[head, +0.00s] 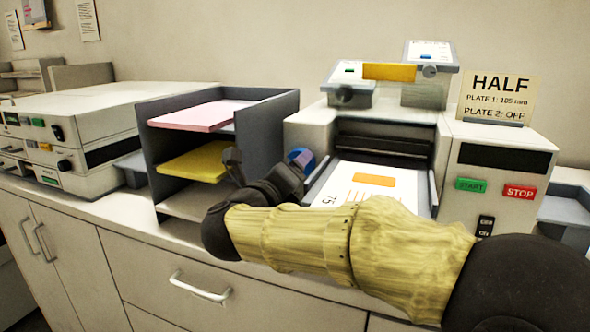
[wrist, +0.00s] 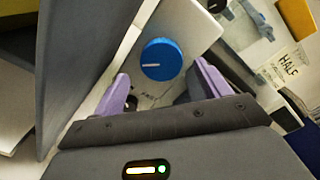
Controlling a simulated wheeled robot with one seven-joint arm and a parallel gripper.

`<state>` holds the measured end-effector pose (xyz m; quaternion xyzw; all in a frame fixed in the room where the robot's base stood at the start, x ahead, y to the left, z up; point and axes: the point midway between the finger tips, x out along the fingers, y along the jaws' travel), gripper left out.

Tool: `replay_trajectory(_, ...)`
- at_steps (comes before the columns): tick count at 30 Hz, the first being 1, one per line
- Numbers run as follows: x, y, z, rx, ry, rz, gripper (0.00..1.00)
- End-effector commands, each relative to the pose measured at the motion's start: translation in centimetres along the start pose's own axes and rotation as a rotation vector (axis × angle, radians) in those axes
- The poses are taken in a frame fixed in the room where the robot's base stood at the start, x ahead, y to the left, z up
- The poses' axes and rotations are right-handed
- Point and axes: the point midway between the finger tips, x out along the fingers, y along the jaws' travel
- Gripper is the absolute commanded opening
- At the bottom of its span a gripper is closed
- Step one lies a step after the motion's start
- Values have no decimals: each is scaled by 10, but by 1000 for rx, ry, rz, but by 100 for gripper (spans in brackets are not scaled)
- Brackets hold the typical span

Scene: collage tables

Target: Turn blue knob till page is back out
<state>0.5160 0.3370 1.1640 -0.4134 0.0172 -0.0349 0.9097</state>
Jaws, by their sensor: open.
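The blue knob (wrist: 161,60) is on a pale machine face in the wrist view, its white pointer line roughly level. My gripper (wrist: 161,77) is open, with one purple fingertip at each side of the knob's near edge; I see gaps and cannot tell any contact.
A grey shelf unit (head: 268,125) with pink and yellow sheets stands close left of my gripper. A control box with START (head: 470,185) and STOP (head: 520,192) buttons is at right. A sign (head: 498,97) reads "HALF, PLATE 1: 105 mm, PLATE 2: OFF".

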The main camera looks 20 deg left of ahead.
Motion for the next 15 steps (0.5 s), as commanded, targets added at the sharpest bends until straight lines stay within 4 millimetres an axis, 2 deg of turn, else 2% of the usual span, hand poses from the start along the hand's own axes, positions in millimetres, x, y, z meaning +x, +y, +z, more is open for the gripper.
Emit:
replay_trajectory(3, -26, 0, 0, 0, -4, 0, 76)
replay_trajectory(15, -105, 0, 0, -1, -3, 1, 76)
